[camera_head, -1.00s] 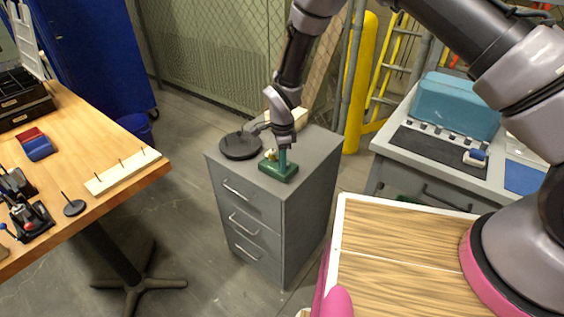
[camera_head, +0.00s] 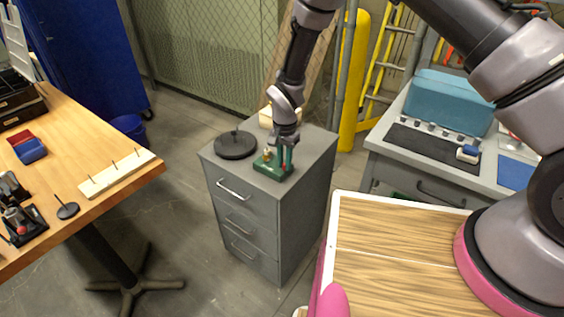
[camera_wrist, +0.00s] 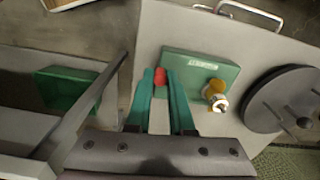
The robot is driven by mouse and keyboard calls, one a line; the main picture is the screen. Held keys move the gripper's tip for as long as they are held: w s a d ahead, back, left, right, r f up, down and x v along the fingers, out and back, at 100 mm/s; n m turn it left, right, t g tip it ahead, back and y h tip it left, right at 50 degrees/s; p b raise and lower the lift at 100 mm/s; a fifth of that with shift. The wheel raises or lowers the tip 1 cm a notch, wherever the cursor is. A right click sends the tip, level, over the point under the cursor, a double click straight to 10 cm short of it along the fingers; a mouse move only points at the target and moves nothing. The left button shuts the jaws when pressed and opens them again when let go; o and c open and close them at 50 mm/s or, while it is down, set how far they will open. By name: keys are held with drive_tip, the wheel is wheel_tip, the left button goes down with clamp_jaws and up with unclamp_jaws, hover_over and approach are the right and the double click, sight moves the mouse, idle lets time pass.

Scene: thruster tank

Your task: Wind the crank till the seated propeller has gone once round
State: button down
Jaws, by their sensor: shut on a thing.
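A green crank stand (camera_head: 268,171) sits at the front of the grey cabinet's top. It also shows in the wrist view (camera_wrist: 228,72), with a white label on it. A small brass-yellow propeller with a metal hub (camera_wrist: 216,92) is seated on the stand's right part in the wrist view. A red crank knob (camera_wrist: 160,77) is at the stand's left edge there. My gripper (camera_wrist: 159,82) has its green fingers shut on the knob, one on each side. In the head view my gripper (camera_head: 286,158) points down at the stand's right side. The crank arm is mostly hidden.
A dark round disc with an upright peg (camera_head: 236,147) lies beside the stand on the grey cabinet (camera_head: 310,160). A pale block (camera_head: 266,117) stands behind. A wooden workbench (camera_head: 85,150) is at left; a grey bench with a blue case (camera_head: 450,100) is at right.

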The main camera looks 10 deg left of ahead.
drive_tip(key=n, duration=0.2)
drive_tip(key=w+n, duration=0.1)
drive_tip(key=n, duration=0.1)
drive_tip(key=d+n, duration=0.1)
drive_tip(key=n, duration=0.1)
drive_tip(key=shift+w+d, duration=0.1)
drive_tip(key=shift+w, duration=0.1)
drive_tip(key=n, duration=0.3)
drive_tip(key=shift+w+d, duration=0.15)
drive_tip(key=shift+w, duration=0.2)
drive_tip(key=n, duration=0.2)
drive_tip(key=w+n, duration=0.1)
drive_tip(key=n, duration=0.1)
drive_tip(key=shift+w+n, duration=0.1)
drive_tip(key=shift+n, duration=0.2)
drive_tip(key=n, duration=0.2)
drive_tip(key=w+n, duration=0.1)
drive_tip(key=n, duration=0.3)
drive_tip(key=shift+w+a, duration=0.25)
drive_tip(key=shift+a, duration=0.1)
drive_tip(key=n, duration=0.4)
drive_tip(key=shift+w+a+n, duration=0.3)
drive_tip(key=shift+a, duration=0.1)
drive_tip(key=shift+w+a+n, duration=0.1)
drive_tip(key=shift+a+n, duration=0.05)
drive_tip(key=shift+n, duration=0.55)
drive_tip(key=shift+a+n, duration=0.15)
drive_tip(key=shift+n, duration=0.55)
drive_tip(key=c, duration=0.8)
unclamp_jaws()
